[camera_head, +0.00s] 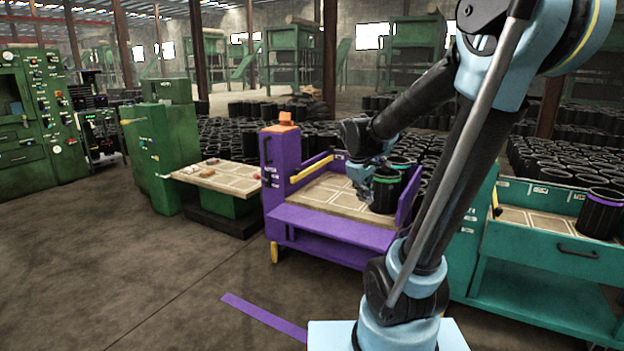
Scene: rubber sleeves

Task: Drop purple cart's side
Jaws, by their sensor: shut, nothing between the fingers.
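The purple cart (280,150) stands in the middle of the camera_head view. Its front side panel (330,226) is folded down and slopes outward, leaving the front of the tan tray (325,197) open. A black sleeve with a green rim (385,194) stands upright at the right end of the tray, with another sleeve behind it. My gripper (366,196) is above the right part of the tray, beside the green-rimmed sleeve. It is shut and empty. I cannot tell whether it touches the sleeve.
A teal cart (550,285) at right holds a purple-rimmed black sleeve (600,213). A green machine with a tan table (225,178) stands left. Many black sleeves (230,135) fill the floor behind. A purple strip (265,317) marks the clear floor in front.

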